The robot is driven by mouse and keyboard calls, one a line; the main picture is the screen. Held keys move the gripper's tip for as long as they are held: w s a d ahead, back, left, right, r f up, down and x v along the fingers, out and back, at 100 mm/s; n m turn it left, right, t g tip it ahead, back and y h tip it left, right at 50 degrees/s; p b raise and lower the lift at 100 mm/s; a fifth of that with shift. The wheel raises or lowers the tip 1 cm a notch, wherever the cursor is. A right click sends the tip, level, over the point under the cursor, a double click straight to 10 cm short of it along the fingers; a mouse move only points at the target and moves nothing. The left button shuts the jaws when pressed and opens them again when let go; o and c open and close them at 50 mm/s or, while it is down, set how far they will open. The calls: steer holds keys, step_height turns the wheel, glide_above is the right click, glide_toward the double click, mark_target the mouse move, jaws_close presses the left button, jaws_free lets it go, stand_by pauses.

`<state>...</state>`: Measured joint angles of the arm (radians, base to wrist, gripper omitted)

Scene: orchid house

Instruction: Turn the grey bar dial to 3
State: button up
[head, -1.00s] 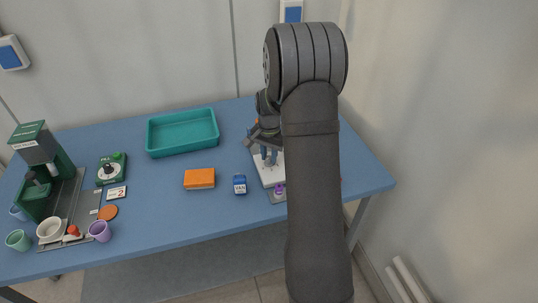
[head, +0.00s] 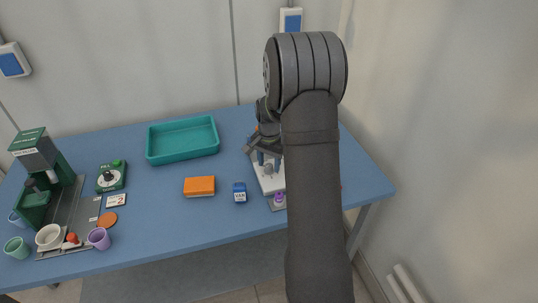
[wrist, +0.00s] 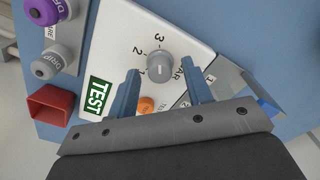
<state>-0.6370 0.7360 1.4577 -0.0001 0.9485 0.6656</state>
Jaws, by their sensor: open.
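The grey bar dial (wrist: 160,67) is a round knob on a white panel (wrist: 110,35) in the wrist view, with the numerals 1, 2 and 3 along its left and upper side. Its pointer is too faint to read surely. My gripper (wrist: 160,72) is open, one blue-grey finger to each side of the dial in the picture, with gaps showing. I cannot tell how far the tips reach down beside it. In the head view the dial (head: 268,169) shows just below my gripper (head: 267,160), and my arm hides the panel's right part.
On the panel are an orange button (wrist: 146,105) and a green TEST label (wrist: 97,96). Purple (wrist: 45,10) and grey (wrist: 52,64) knobs and a red square piece (wrist: 50,104) lie left. A blue container (head: 240,192), orange box (head: 199,186) and teal tray (head: 182,155) stand nearby.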

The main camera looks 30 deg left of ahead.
step_height(320, 180, up, 17)
steer(key=shift+r, duration=0.15)
stand_by(0.5)
steer(key=m, duration=0.1)
glide_toward(269, 165)
step_height(269, 165, down, 9)
steer(key=shift+r, duration=0.15)
stand_by(0.3)
